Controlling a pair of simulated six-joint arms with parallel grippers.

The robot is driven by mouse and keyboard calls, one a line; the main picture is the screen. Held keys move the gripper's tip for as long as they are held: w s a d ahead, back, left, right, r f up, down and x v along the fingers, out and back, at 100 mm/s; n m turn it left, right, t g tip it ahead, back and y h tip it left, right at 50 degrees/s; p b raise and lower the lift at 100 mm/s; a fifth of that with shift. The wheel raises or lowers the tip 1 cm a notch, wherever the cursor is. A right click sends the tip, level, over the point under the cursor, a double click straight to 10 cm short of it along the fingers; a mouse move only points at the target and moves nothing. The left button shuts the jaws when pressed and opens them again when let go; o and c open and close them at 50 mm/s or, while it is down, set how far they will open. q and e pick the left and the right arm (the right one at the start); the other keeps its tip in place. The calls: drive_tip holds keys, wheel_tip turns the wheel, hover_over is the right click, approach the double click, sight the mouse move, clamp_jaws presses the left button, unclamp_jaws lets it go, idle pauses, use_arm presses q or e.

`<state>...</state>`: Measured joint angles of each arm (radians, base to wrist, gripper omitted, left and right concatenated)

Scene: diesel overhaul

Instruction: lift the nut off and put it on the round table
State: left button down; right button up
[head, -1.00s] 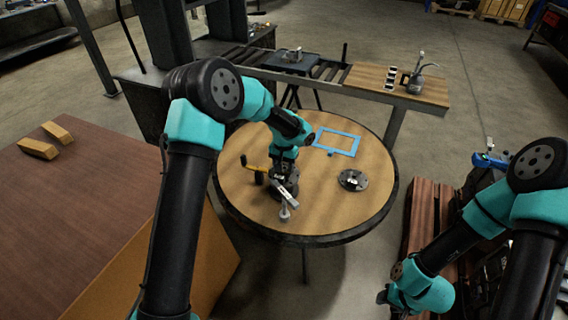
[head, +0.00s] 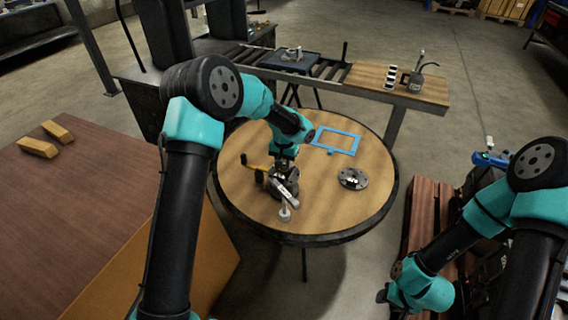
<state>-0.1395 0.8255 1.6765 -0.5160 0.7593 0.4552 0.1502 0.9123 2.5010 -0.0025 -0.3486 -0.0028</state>
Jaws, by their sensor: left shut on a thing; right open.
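The round table (head: 330,205) has a wooden top with a dark rim and stands in the middle. My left gripper (head: 284,172) points down over a dark round part (head: 290,188) on the table's left side. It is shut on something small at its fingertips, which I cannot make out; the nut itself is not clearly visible. My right gripper (head: 388,296) is open, low at the right, away from the table.
A blue rectangular frame (head: 337,141) and a dark flanged disc (head: 353,179) lie on the round table. A small grey upright piece (head: 285,212) stands near its front edge. A roller bench (head: 345,78) stands behind. The table's front right is clear.

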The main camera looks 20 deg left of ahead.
use_arm(q)
drive_tip(key=shift+r, duration=0.3)
drive_tip(key=shift+r, duration=0.4)
drive_tip(key=shift+r, duration=1.5)
drive_tip(key=shift+s, duration=0.1)
